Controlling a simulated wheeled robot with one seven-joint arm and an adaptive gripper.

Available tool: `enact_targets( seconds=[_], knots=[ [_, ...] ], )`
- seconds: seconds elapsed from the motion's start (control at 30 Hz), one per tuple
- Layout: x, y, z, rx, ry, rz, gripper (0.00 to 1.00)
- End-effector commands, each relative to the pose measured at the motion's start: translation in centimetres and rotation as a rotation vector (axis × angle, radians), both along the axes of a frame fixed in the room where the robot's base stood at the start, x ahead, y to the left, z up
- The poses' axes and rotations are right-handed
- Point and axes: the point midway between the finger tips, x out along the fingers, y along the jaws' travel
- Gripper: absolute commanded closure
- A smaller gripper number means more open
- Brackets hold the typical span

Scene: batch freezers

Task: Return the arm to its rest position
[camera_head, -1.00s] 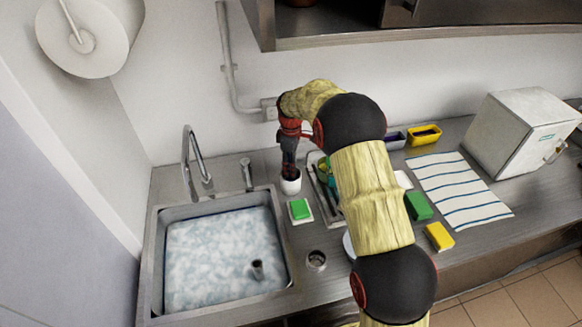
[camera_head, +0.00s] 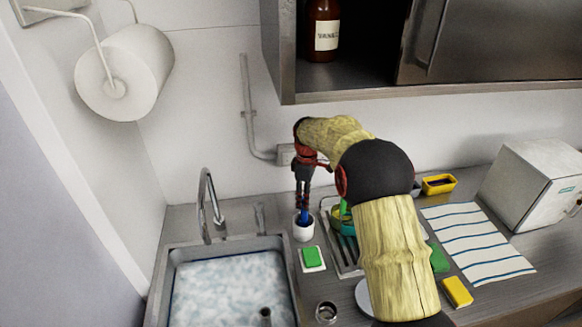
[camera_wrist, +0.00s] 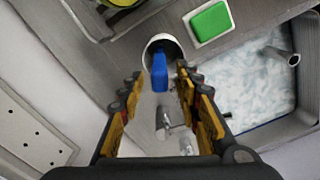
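My gripper (camera_head: 303,205) hangs pointing down above a white cup (camera_head: 303,231) beside the sink. In the wrist view the two fingers of my gripper (camera_wrist: 157,85) are spread apart with nothing held between them. A blue object (camera_wrist: 160,72) stands in the white cup (camera_wrist: 163,42), just beyond the fingertips. Its blue top (camera_head: 303,215) also shows under my gripper in the head view. What the blue object is at its lower end is hidden inside the cup.
A filled sink (camera_head: 230,290) with a tap (camera_head: 207,205) lies left. A green sponge (camera_head: 312,257) and a dish rack (camera_head: 345,243) are near the cup. A striped cloth (camera_head: 480,240), yellow sponge (camera_head: 457,292) and white box (camera_head: 535,185) are right. A cupboard (camera_head: 370,95) overhangs the counter.

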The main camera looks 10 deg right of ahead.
Motion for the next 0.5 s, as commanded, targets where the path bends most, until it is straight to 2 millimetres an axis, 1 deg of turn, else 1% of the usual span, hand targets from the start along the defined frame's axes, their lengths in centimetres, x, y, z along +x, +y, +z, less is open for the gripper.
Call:
enact_targets(
  seconds=[0.13,0.17,0.27,0.3,0.33,0.4,0.5],
  knots=[
    [-0.2,-0.4,0.0,-0.003,0.0,-0.006,0.67],
    [-0.4,-0.8,0.1,-0.006,0.001,-0.012,0.67],
    [-1.6,-2.8,0.6,-0.026,0.0,-0.045,0.67],
    [-2.4,-3.6,1.4,-0.033,-0.006,-0.068,0.67],
    [-3.0,-3.8,2.1,-0.036,-0.014,-0.088,0.67],
    [-4.7,-3.6,4.5,-0.033,-0.041,-0.14,0.67],
    [-7.3,-3.3,7.3,-0.025,-0.08,-0.22,0.67]
  ],
)
